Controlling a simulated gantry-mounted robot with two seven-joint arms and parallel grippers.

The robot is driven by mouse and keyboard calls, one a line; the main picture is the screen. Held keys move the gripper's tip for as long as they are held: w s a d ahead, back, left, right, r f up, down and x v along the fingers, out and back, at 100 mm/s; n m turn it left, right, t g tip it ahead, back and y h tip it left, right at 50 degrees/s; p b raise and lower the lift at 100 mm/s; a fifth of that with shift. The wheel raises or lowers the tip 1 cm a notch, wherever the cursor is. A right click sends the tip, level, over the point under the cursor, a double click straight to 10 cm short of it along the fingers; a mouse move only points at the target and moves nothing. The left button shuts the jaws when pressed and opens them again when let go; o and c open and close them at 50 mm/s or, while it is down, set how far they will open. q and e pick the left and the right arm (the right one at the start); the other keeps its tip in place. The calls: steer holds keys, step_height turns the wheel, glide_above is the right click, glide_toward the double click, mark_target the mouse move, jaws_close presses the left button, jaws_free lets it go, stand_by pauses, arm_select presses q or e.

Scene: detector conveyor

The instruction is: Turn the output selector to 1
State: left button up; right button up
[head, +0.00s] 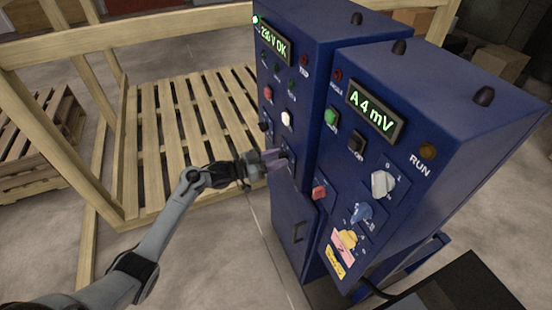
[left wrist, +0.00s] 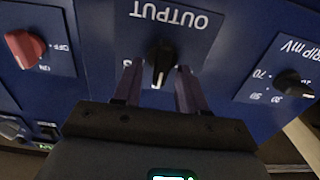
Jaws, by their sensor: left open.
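The output selector is a black knob (left wrist: 161,62) with a white pointer line, on a blue panel marked OUTPUT (left wrist: 165,22). The left wrist view shows the panel upside down, and the pointer line points down in the picture. My left gripper (left wrist: 158,84) is open, with one finger on each side of the knob; I cannot tell whether they touch it. The fingers partly hide the position marks. In the head view, my left gripper (head: 274,158) is at the front of the left blue cabinet (head: 305,95) and covers part of the selector. My right gripper is not in view.
A red OFF/ON knob (left wrist: 24,48) and a black TRIP mV knob (left wrist: 292,83) flank the selector. The right blue cabinet (head: 440,110) stands close by, with a display reading A 4 mV (head: 376,108). A wooden frame and pallet (head: 180,125) are behind my left arm.

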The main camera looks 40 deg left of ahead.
arm_select(q)
steer(key=c, duration=0.7)
steer(key=shift+o, duration=0.2)
steer(key=n+p, duration=0.2)
steer(key=n, duration=0.1)
steer(key=n+p, duration=0.2)
steer(key=p, duration=0.1)
steer(key=n+p, duration=0.3)
steer(key=shift+w+a+n, duration=0.2)
steer(key=shift+a+n, duration=0.1)
steer(key=shift+a, duration=0.05)
steer(key=shift+a+f+n+p, duration=0.15)
steer(key=shift+n+p, duration=0.25)
steer(key=shift+n, duration=0.45)
steer(key=shift+d+f+n+p, duration=0.1)
steer(key=shift+n+p, duration=0.3)
steer(key=shift+n, duration=0.45)
steer(key=o, duration=0.7)
steer(key=shift+c, duration=0.2)
